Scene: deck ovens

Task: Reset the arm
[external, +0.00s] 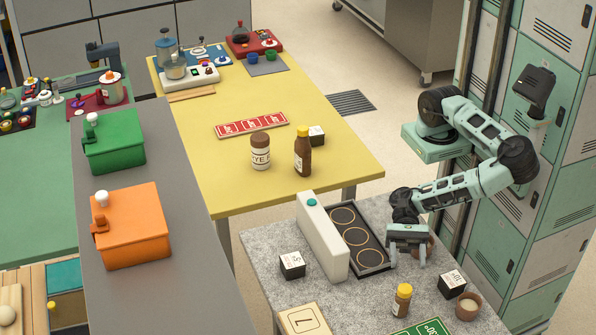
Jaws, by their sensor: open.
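My gripper (406,255) points down over the grey speckled counter (262,243). It is at the right edge of the black tray with ring-marked places (357,238). Its two fingers are apart, and I see nothing held between them. A brown round thing behind the gripper is mostly hidden by it. My arm reaches in from the right, in front of the lockers.
Near my gripper are a white upright panel (322,240), a yellow-capped bottle (402,300), a white-and-black cube (451,284) and a small brown bowl (468,306). Another cube (292,265) stands left. Green lockers (540,160) stand close on the right. A yellow table (215,180) stands behind.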

